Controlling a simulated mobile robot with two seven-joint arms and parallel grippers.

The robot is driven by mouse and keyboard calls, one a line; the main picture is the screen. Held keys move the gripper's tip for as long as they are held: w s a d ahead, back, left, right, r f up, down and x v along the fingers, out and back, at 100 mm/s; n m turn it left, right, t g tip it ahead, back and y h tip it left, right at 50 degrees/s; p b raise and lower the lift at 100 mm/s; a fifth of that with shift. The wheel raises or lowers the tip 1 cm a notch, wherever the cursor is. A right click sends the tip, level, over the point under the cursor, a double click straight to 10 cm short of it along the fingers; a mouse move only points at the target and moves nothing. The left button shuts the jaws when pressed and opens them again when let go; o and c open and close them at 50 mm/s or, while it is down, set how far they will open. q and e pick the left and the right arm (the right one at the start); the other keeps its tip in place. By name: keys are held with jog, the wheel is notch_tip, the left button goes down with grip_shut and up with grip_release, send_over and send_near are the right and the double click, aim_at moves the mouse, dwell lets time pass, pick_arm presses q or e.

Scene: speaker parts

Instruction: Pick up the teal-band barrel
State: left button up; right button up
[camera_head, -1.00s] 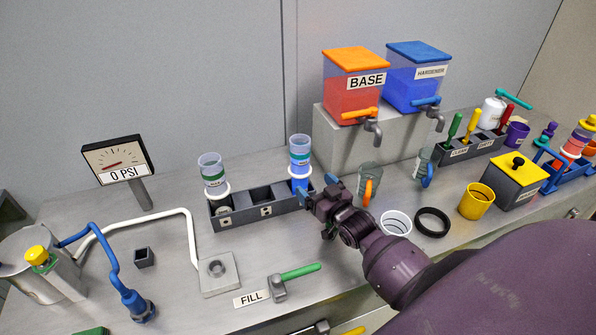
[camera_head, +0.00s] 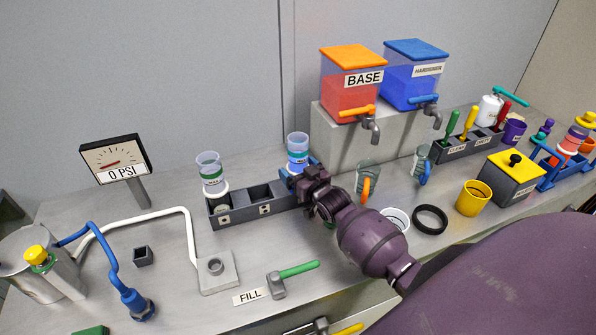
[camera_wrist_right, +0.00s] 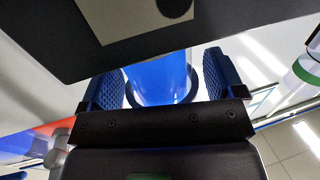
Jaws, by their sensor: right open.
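The teal-band barrel (camera_head: 298,151) is clear, with a teal band and blue in its lower part. It stands upright at the right end of a dark rack (camera_head: 236,217). My right gripper (camera_head: 301,172) is open at the barrel's lower part, and my wrist hides the rack's end there. In the right wrist view, the blue barrel body (camera_wrist_right: 160,80) lies between the two blue finger pads of the gripper (camera_wrist_right: 162,82), with gaps at its sides. A second clear barrel with a green band (camera_head: 209,172) stands in the rack's left end. My left gripper is out of view.
Behind stand the orange-lidded BASE tank (camera_head: 349,88) and blue-lidded HARDENER tank (camera_head: 414,78).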

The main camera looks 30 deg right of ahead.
jog(key=shift+c, duration=0.2)
jog(key=shift+r, duration=0.1)
jog(key=c, duration=1)
